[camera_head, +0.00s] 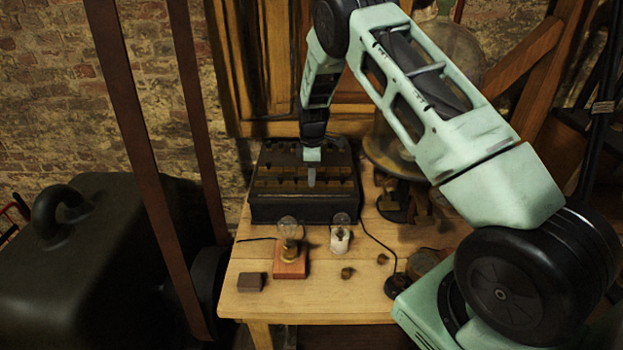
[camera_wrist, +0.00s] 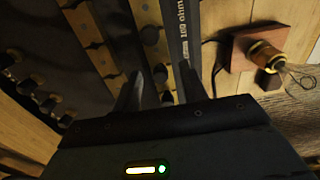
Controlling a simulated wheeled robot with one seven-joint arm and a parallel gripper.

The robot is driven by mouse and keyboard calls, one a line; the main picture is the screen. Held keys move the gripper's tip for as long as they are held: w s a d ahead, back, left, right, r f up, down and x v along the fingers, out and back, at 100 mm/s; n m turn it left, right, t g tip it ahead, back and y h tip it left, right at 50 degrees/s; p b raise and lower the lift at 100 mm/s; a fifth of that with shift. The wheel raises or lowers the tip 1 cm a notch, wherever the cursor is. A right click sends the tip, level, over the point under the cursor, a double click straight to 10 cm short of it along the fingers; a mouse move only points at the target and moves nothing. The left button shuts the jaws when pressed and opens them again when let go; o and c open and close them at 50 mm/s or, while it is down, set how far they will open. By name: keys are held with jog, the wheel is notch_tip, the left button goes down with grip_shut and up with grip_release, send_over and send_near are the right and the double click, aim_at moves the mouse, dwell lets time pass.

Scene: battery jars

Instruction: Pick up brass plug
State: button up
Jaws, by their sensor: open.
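The dark box (camera_head: 305,212) stands at the back of the table, with rows of brass bars and small dark-topped pegs on top. In the wrist view its brass bar (camera_wrist: 148,35) runs between my fingers, and its dark edge reads "100 ohm". My gripper (camera_head: 312,180) is over the box top, fingers down; the wrist view shows the fingers (camera_wrist: 163,88) apart. A small dark round knob (camera_wrist: 161,72) shows between them, not visibly gripped. Which piece is the brass plug I cannot tell; two small brownish pieces (camera_head: 347,272) (camera_head: 382,259) also lie on the table.
In front of the box stand a bulb on a reddish wooden base (camera_head: 290,268) and a white holder with a small bulb (camera_head: 340,240). A dark block (camera_head: 251,282) lies front left. A cable crosses the table.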

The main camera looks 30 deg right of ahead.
grip_shut()
notch_tip(320, 180, up, 9)
jog(key=b, duration=0.3)
jog(key=shift+w+d+f+n+p, duration=0.1)
jog(key=shift+w+d+f+n, duration=0.5)
jog(key=shift+w+f, duration=0.5)
jog(key=shift+w+d+f+n+p, duration=0.15)
jog(key=shift+w+d+f+n, duration=0.25)
jog(key=shift+w+d+f, duration=0.55)
jog(key=shift+w+d+f+n+p, duration=0.1)
jog(key=shift+w+d+f+n, duration=0.45)
jog(key=shift+w+f, duration=0.6)
